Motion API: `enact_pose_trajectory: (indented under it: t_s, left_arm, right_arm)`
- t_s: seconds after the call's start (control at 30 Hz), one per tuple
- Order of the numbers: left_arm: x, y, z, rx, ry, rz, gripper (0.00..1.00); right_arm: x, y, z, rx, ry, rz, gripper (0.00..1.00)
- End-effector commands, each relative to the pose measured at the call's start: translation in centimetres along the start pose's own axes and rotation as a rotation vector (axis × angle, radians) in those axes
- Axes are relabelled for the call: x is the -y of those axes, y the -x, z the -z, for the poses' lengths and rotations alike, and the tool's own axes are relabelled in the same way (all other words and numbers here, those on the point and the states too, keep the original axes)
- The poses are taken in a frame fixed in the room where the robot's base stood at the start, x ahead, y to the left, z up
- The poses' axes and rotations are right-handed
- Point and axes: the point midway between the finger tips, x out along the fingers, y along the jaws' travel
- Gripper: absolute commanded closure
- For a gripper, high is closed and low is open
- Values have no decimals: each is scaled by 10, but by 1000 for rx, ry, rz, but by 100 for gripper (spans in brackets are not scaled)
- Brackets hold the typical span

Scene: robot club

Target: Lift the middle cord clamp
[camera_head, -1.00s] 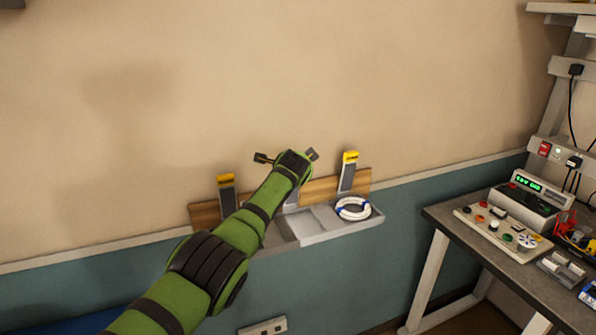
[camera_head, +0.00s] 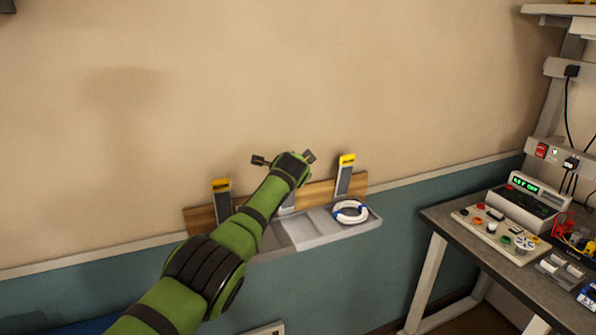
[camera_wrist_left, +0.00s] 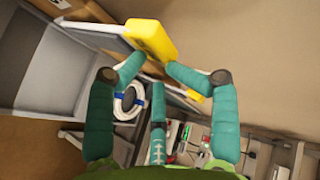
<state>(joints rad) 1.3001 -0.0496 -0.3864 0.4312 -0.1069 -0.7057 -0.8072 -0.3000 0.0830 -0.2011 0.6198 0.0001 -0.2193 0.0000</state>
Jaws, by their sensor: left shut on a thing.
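The middle cord clamp has a yellow top (camera_wrist_left: 152,40) and a grey body in the left wrist view. In the head view my arm hides most of it, and only a grey sliver (camera_head: 287,206) shows. My left gripper (camera_head: 289,166) is at the wall rack, in front of the middle place. In the left wrist view its green fingers (camera_wrist_left: 152,68) are closed at the yellow end of the clamp. The left clamp (camera_head: 222,196) and the right clamp (camera_head: 345,176) stand upright against the wooden board (camera_head: 318,194). My right gripper is not in view.
A grey wall tray (camera_head: 305,235) lies below the clamps. A white cord coil (camera_head: 350,212) sits in its right compartment. A workbench (camera_head: 455,240) with a control panel (camera_head: 500,234) and a meter (camera_head: 530,203) stands at the right. The wall above is clear.

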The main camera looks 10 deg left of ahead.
Motion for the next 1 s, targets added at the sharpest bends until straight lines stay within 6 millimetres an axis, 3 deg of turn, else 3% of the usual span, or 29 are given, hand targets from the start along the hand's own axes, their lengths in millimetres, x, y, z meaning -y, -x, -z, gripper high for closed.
enact_pose_trajectory:
  t_s: [0.03,0.47,0.77,1.0]
  left_arm:
    - [2,-2,-11,17,-2,4,65]
    - [0,16,-10,17,-2,3,65]
    - [-1,49,-5,11,-2,5,65]
    - [0,85,1,3,-4,10,65]
  right_arm:
    - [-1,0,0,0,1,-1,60]
    - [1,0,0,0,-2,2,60]
    - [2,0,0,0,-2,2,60]
    - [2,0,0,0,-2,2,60]
